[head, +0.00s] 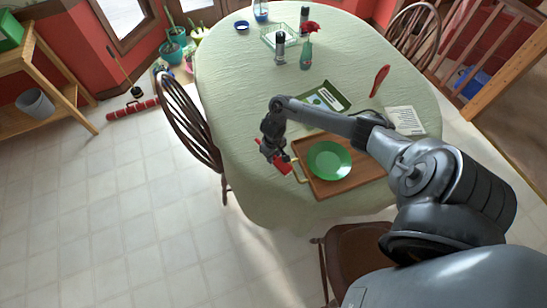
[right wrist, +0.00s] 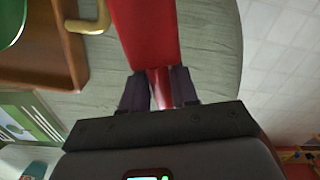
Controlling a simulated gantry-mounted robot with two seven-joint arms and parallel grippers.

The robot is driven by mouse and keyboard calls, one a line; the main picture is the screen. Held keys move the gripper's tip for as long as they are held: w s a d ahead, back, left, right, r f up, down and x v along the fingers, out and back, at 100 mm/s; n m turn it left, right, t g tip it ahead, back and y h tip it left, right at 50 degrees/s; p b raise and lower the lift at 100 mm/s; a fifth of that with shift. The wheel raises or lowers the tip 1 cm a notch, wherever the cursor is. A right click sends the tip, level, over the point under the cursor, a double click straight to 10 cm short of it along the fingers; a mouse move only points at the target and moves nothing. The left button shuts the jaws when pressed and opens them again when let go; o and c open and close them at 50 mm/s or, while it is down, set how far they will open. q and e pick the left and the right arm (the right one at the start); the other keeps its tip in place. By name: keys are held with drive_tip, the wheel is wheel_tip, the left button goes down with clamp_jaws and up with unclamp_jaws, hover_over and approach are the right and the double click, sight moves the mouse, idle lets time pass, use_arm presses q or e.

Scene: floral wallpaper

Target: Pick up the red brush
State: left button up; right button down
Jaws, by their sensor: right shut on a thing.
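My right gripper (head: 274,152) is over the near left part of the table, left of the wooden tray. It is shut on the red brush (head: 283,166). In the right wrist view the brush (right wrist: 145,35) extends away from the jaws, with its narrower shiny part between the two dark fingers (right wrist: 160,90). The brush's far end is cut off by the top of that view, and I cannot see bristles. It appears just above the cloth, but whether it touches cannot be told. My left gripper is not in view.
The wooden tray (head: 345,187) holds a green plate (head: 329,160) and has a yellowish handle (right wrist: 88,18). Another red item (head: 379,80) lies at the table's right. A chair (head: 188,122) stands at the left edge. The table's middle left is clear.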

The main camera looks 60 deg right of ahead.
drive_tip(key=r, duration=0.1)
drive_tip(key=s+r+p, duration=0.1)
drive_tip(key=s+r, duration=0.1)
drive_tip(key=shift+d+r, duration=0.2)
drive_tip(key=shift+r, duration=0.1)
drive_tip(key=s+r+p, duration=0.3)
drive_tip(key=s+r, duration=0.2)
drive_tip(key=s, duration=0.4)
drive_tip(key=shift+s+d+r, duration=0.2)
drive_tip(key=shift+s+d, duration=0.1)
drive_tip(key=shift+d, duration=0.15)
